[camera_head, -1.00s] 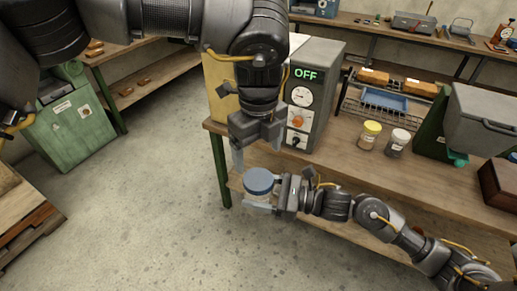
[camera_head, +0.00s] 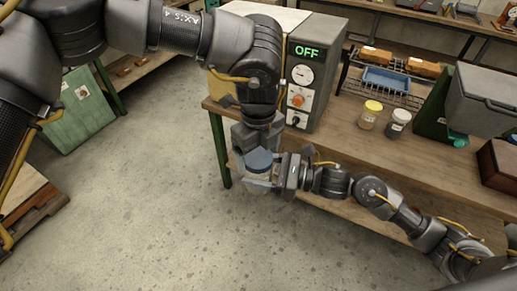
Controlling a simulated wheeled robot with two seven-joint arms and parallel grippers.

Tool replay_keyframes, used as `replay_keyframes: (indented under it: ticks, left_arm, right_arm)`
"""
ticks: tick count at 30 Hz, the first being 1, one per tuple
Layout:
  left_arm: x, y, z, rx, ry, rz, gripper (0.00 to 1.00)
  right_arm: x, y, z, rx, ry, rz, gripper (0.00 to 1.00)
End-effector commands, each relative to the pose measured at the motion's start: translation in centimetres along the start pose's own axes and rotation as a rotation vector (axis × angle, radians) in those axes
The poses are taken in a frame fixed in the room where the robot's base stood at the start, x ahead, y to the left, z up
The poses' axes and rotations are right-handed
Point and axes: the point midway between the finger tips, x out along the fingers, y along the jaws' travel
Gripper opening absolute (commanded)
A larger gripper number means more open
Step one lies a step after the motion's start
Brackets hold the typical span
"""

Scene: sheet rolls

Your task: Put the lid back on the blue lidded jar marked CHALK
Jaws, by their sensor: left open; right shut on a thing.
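My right gripper (camera_head: 272,178) is shut on a jar (camera_head: 257,184) and holds it upright in the air in front of the bench. A round blue lid (camera_head: 259,161) shows on top of the jar; whether it is seated fully I cannot tell. No CHALK marking is readable at this size. My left gripper (camera_head: 257,163) points down from above, open, with its fingers at the sides of the lid. Whether the fingers touch the lid is not clear, and the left hand partly hides its back edge.
Open floor lies in front and left.

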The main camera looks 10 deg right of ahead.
Motion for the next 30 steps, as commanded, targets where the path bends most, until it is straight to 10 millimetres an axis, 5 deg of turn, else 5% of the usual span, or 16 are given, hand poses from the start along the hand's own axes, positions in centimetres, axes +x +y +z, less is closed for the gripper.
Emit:
replay_keyframes:
  ticks: [3, 13, 17, 30]
  left_arm:
    - [-0.02, 0.0, 0.0, 0.0, 0.0, 0.0, 0.8]
    - [-0.05, -0.02, 0.0, 0.0, 0.0, -0.001, 0.38]
    - [-0.05, -0.03, 0.0, 0.042, 0.0, -0.001, 0.38]
    - [-0.01, -0.06, 0.07, 1.02, -0.001, -0.002, 0.37]
  right_arm:
    - [0.01, -0.02, 0.09, -0.001, -0.002, 0.0, 0.04]
    - [0.02, 0.0, 0.09, -0.001, -0.002, 0.0, 0.04]
    - [0.02, 0.02, 0.09, -0.001, -0.002, 0.001, 0.04]
    - [0.03, 0.07, 0.08, -0.001, -0.002, 0.002, 0.04]
